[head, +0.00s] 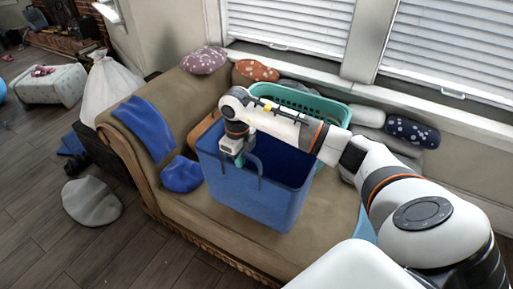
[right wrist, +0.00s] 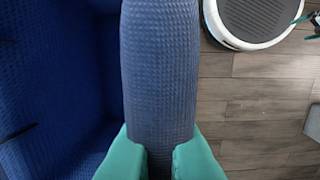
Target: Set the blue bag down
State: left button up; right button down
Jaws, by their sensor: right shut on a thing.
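The blue bag (head: 255,199) is an open-topped, boxy bag with a handle, upright at the tan sofa (head: 172,195). I cannot tell whether its bottom touches the seat. My right gripper (head: 238,159) is at the bag's top edge and handle, shut on it. In the right wrist view the green fingertips (right wrist: 160,155) close on a thick blue textured band of the bag (right wrist: 158,70), with the bag's inside to the left.
A green basket (head: 318,105) stands behind the bag. Pillows (head: 412,131) lie along the window side. The floor at front left is clear.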

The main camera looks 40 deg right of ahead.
aim_at(241, 178)
notch_tip(241, 178, down, 8)
jog(key=shift+f, duration=0.2)
dwell(0.3)
jog(key=c, duration=1.6)
grip_release()
jog(key=shift+s+f, duration=0.1)
jog(key=shift+o, duration=0.2)
